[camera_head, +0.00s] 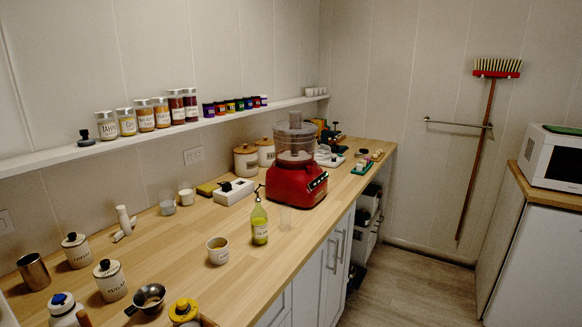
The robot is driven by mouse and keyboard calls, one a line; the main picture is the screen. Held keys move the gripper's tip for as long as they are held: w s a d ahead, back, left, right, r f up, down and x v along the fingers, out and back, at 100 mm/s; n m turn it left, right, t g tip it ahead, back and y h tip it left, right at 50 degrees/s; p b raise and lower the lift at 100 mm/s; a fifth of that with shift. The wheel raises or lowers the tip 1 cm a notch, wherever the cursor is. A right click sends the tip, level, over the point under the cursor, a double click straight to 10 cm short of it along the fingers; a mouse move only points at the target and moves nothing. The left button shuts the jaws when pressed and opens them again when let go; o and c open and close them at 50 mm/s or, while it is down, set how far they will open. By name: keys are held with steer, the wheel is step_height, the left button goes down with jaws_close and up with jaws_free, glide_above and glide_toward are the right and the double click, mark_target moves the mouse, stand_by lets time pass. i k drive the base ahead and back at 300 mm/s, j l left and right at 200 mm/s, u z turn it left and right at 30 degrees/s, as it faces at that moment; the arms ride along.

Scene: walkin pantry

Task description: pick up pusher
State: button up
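The likely pusher is a small clear upright cylinder (285,218) near the front edge of the wooden counter. It stands just right of a yellow-green bottle (260,225) and in front of the red food processor (297,183). It is faint and see-through, so I cannot be sure what it is. The food processor has a clear bowl and a chute on top. My gripper is not in view.
The counter (165,240) also bears a labelled cup (217,250), white canisters (110,281), a metal scoop (147,298) and a white box (234,191). A shelf (60,156) with jars runs along the wall. The floor (405,290) at right is clear.

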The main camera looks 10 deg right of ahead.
mark_target(285, 210)
steer(key=i+l, duration=0.95)
